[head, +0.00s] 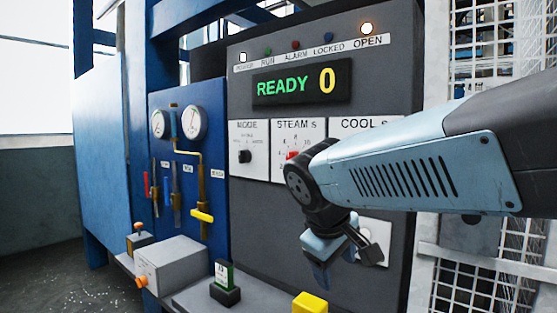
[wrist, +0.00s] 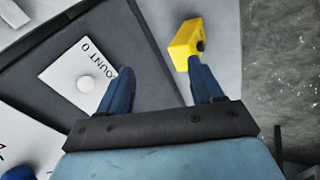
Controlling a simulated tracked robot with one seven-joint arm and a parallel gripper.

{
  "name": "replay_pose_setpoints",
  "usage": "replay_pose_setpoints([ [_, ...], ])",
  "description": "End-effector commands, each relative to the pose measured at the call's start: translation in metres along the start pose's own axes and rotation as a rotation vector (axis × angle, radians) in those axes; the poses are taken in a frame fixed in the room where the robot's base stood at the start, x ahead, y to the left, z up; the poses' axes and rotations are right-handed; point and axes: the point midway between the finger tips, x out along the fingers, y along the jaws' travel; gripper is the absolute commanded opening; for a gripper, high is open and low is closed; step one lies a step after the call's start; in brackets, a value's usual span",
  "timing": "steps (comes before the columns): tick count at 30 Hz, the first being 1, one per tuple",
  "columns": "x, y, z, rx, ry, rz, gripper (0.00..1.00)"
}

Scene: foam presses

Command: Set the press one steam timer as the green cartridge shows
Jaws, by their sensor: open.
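The steam timer (head: 284,170), labelled "STEAM s", is on the grey control panel in the head view. A red pointer mark shows at its knob, but my arm hides its right part, so I cannot read its setting. The green cartridge (head: 224,273) stands upright in a dark holder on the ledge below. Its pale label is too small to read. My gripper (head: 345,262) hangs in front of the lower panel, below and right of the steam timer and right of the cartridge. In the wrist view its fingers (wrist: 160,78) are apart with nothing between them.
The display (head: 302,83) reads "READY 0". The mode dial (head: 246,155) is left of the steam timer; the cool plate (head: 365,124) is partly behind my arm. A yellow block (head: 310,302) sits on the ledge. In the wrist view a "COUNT 0" plate (wrist: 63,76) has a round white knob.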

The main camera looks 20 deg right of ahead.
Motion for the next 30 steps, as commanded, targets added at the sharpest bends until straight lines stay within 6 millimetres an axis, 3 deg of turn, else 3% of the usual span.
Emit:
replay_pose_setpoints([
  [5,-0.017,0.027,-0.044,-0.423,-0.182,0.264,0.66],
  [9,-0.04,0.043,-0.093,-0.712,-0.309,0.481,0.66],
  [18,-0.103,0.037,-0.202,-1.105,-0.491,0.902,0.66],
  [24,-0.125,0.027,-0.234,-1.179,-0.531,1.031,0.66],
  [30,-0.123,0.038,-0.239,-1.186,-0.538,1.049,0.66],
])
